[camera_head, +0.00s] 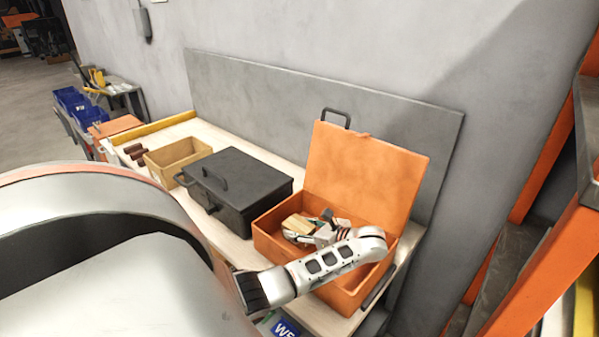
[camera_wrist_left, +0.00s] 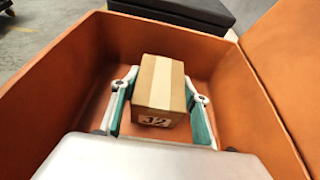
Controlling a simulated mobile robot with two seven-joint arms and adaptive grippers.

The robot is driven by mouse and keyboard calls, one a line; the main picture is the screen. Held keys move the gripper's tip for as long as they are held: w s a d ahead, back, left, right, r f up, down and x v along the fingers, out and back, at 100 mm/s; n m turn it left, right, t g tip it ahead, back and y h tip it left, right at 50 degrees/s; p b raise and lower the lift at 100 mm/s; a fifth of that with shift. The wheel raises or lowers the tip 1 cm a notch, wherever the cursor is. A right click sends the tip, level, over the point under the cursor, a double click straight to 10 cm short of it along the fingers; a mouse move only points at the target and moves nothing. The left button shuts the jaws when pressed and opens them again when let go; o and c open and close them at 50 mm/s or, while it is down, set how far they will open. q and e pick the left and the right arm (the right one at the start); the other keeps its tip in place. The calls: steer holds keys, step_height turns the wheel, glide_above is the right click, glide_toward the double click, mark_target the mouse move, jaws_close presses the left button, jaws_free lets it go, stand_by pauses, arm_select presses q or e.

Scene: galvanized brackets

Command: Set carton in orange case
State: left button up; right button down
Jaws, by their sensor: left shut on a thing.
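The orange case (camera_head: 285,247) stands open on the workbench, its lid (camera_head: 363,175) raised against the back. My left gripper (camera_head: 316,227) reaches down into the case and is shut on a small brown carton (camera_head: 296,223). In the left wrist view the carton (camera_wrist_left: 158,88) sits between the two fingers (camera_wrist_left: 160,105), with a tape strip on top and a "J2" label on its near face. The case's walls (camera_wrist_left: 65,85) surround it. I cannot tell whether the carton touches the case floor. My right gripper is not in view.
A closed black case (camera_head: 240,185) stands left of the orange case. An open cardboard box (camera_head: 178,160) and dark red cylinders (camera_head: 135,152) lie farther left on the workbench (camera_head: 222,240). A grey panel (camera_head: 245,100) stands behind, and an orange rack (camera_head: 540,270) is at right.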

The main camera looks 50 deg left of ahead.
arm_select(q)
steer(key=shift+f, duration=0.2)
steer(key=o, duration=1.2)
steer(key=shift+f, duration=0.1)
steer(key=shift+o, duration=0.2)
steer(key=v, duration=1.2)
steer(key=shift+b, duration=0.4)
steer(key=shift+a, duration=0.1)
